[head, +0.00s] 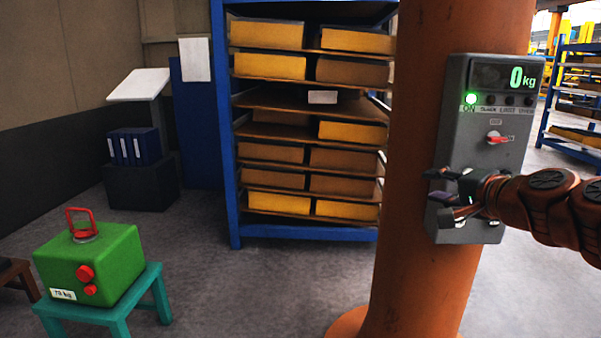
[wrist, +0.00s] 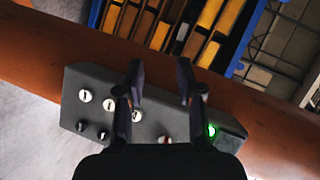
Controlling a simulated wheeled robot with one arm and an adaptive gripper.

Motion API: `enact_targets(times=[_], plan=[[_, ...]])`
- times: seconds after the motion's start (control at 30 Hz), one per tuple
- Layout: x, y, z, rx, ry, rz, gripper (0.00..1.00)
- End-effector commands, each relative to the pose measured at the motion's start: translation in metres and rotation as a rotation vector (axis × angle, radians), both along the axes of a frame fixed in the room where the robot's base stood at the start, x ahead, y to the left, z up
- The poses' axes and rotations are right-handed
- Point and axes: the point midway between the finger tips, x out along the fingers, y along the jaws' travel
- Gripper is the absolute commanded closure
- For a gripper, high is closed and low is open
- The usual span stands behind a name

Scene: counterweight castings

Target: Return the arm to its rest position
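My arm reaches in from the right edge of the head view. My gripper (head: 440,192) is in front of the lower part of a grey control box (head: 456,140) on an orange column (head: 425,60). In the wrist view my gripper (wrist: 160,80) has its two dark fingers apart with nothing between them, and the box (wrist: 90,75) lies behind them. The box display reads 0 kg and a green light (head: 471,98) is lit beside ON. A red-marked switch (head: 496,137) sits mid-box. My gripper hides part of the lower controls; I cannot tell whether it touches the box.
A green casting (head: 110,260) labelled 75 kg, with a red shackle on top, sits on a teal stool (head: 150,290) at lower left. A blue shelf rack (head: 228,150) with yellow and brown boxes stands behind. The grey floor (head: 270,285) between stool and column is clear.

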Motion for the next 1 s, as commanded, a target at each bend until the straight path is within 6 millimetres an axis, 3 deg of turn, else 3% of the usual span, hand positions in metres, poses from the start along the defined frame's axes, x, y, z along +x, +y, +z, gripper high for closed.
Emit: enact_targets(times=[0.03,0.2,0.4,0.6,0.7,1.0], plan=[[-0.008,0.027,-0.015,-0.057,0.040,0.067,0.64],[-0.050,0.099,-0.078,-0.249,0.199,0.288,0.64],[-0.128,0.146,-0.161,-0.476,0.425,0.532,0.64],[-0.221,0.144,-0.235,-0.682,0.697,0.734,0.64],[-0.262,0.132,-0.257,-0.755,0.818,0.802,0.64],[-0.356,0.088,-0.287,-0.890,1.119,0.921,0.64]])
